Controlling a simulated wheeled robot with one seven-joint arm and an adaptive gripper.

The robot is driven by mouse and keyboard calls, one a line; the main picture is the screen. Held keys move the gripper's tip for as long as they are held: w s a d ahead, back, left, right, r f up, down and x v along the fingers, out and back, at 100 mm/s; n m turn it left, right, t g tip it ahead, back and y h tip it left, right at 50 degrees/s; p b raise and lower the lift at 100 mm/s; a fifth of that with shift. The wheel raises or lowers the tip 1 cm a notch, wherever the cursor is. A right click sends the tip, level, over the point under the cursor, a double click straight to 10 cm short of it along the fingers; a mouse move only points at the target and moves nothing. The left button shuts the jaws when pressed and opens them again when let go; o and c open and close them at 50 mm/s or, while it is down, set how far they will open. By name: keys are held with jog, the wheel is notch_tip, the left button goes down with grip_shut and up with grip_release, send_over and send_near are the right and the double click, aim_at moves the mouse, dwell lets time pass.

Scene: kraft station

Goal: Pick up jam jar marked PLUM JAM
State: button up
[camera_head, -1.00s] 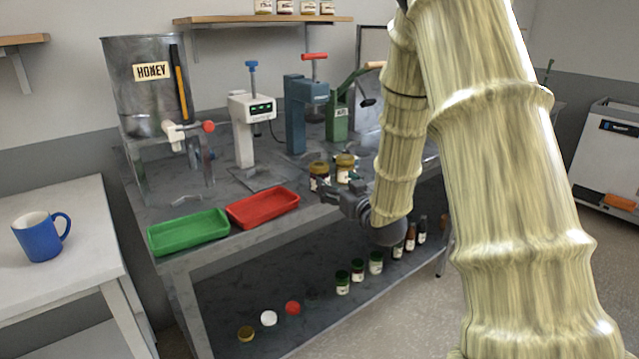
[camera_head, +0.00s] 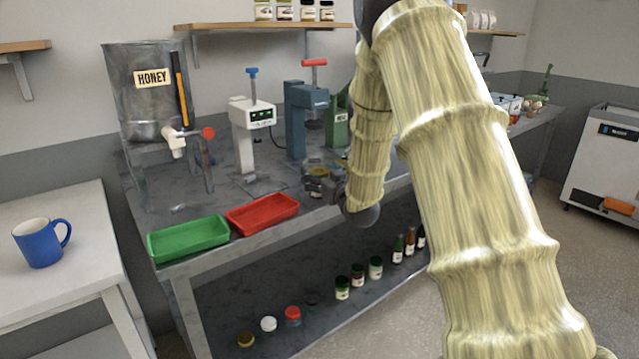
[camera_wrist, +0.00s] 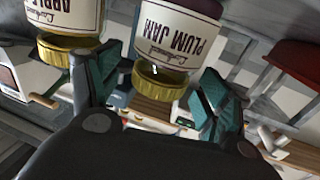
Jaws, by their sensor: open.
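The jar marked PLUM JAM (camera_wrist: 172,38) shows upside down in the wrist view, with a white label and a gold lid. It stands between the two spread fingers of my gripper (camera_wrist: 158,88), with a gap visible on the right finger's side. A second gold-lidded jar, its label reading APPLE (camera_wrist: 68,18), is just left of the left finger, very close to it. In the head view my gripper (camera_head: 322,187) is low over the bench by the jars, which it and my arm largely hide.
A red tray (camera_head: 263,214) and a green tray (camera_head: 188,239) lie on the bench's front edge, left of my gripper. A blue press (camera_head: 303,120) and a white dispenser (camera_head: 243,140) stand behind. Several jars, lids and bottles sit on the lower shelf.

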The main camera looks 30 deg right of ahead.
jog(key=shift+w+d, duration=0.1)
jog(key=shift+w, duration=0.35)
jog(key=c, duration=1.4)
jog(key=shift+r, duration=0.1)
